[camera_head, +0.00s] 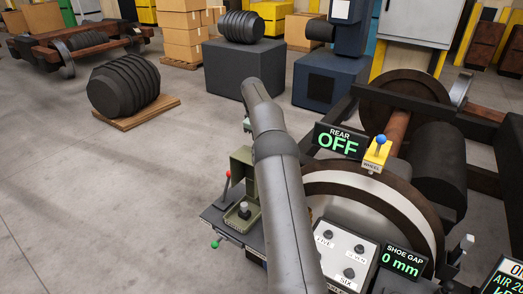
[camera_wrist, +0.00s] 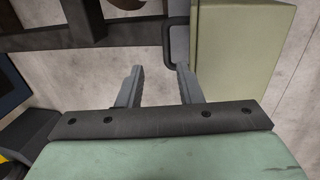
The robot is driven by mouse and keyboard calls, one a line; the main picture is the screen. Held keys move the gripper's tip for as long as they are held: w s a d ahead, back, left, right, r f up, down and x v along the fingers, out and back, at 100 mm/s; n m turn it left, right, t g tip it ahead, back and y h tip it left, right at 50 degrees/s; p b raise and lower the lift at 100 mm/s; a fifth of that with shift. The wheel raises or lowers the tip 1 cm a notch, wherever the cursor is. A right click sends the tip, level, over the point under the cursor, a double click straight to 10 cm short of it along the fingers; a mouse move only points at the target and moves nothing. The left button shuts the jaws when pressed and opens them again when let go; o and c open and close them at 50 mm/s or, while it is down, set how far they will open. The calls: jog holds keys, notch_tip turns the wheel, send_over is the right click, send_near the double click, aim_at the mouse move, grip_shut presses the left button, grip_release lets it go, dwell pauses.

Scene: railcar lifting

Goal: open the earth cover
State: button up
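An olive-green box (camera_head: 240,165) stands on a dark panel left of my arm in the head view; its right side is hidden behind the arm. I take it to be the earth cover. A grey knob (camera_head: 243,209) sits on its lower part. In the wrist view a pale olive box (camera_wrist: 238,60) with a dark handle (camera_wrist: 167,42) at its left edge lies beyond the fingers; it appears to be the same unit. My gripper (camera_wrist: 157,82) is open and empty, its right fingertip close to the handle. Contact cannot be told. The head view mostly hides the gripper behind my arm.
A red-topped lever (camera_head: 227,180) and a green knob (camera_head: 214,244) are beside the box. A white button panel (camera_head: 343,256), a "REAR OFF" sign (camera_head: 340,142) and a yellow wheel lever (camera_head: 376,155) are right of my arm.

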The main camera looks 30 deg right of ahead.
notch_tip(320, 180, up, 9)
jog(key=a, duration=0.1)
jog(key=shift+s+a+f, duration=0.15)
jog(key=shift+s+a, duration=0.1)
jog(key=shift+s, duration=0.1)
